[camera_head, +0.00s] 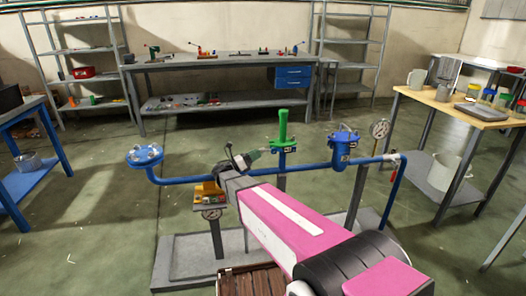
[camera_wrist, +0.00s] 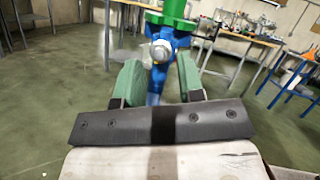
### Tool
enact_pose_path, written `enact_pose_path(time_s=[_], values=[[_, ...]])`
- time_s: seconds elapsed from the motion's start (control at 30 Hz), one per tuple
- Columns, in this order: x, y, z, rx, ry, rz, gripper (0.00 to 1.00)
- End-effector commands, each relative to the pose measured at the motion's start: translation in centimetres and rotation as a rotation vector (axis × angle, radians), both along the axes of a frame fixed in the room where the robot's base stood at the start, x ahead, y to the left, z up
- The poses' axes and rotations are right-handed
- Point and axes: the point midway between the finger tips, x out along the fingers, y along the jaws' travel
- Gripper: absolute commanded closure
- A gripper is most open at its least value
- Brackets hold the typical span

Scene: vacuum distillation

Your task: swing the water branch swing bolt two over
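The blue water pipe (camera_head: 205,180) runs across a low stand, with a bolted blue flange (camera_head: 145,156) at its left end. A blue lidded body (camera_head: 343,150) stands on the pipe to the right. Small bolts show on these parts, but I cannot tell which is swing bolt two. My gripper (camera_head: 243,157) is over the pipe, left of the valve with a green handle (camera_head: 283,127). In the wrist view my gripper (camera_wrist: 160,80) has its green fingers apart. Blue valve metal with a silver nut (camera_wrist: 160,50) shows between and beyond them; contact is unclear.
A pressure gauge (camera_head: 380,129) stands at the pipe's right. A wooden-topped table (camera_head: 440,103) with jars and a tray is at right, a blue table (camera_head: 38,180) at left. A grey workbench (camera_head: 215,62) is at the back. Open green floor lies between.

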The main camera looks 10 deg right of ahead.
Motion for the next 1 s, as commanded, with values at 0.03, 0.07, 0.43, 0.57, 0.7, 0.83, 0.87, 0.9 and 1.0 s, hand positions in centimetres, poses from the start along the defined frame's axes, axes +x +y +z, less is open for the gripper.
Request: enact_pose_path(time_s=[0.03,0.07,0.43,0.57,0.7,0.83,0.87,0.9,1.0], values=[[0.1,-1.0,0.4,0.000,-0.001,-0.002,0.65],[0.2,-1.5,0.6,0.000,-0.001,-0.002,0.65],[0.8,-3.8,1.6,-0.001,0.000,0.001,0.65],[0.8,-3.8,1.5,-0.001,0.000,0.001,0.65],[0.8,-3.8,1.5,-0.001,0.000,0.001,1.00],[0.8,-3.8,1.6,0.005,0.000,0.000,1.00],[0.8,-3.8,1.6,0.015,0.000,0.000,1.00],[0.8,-3.8,1.8,0.031,0.000,0.000,1.00],[0.8,-3.9,2.0,0.083,-0.001,0.000,1.00]])
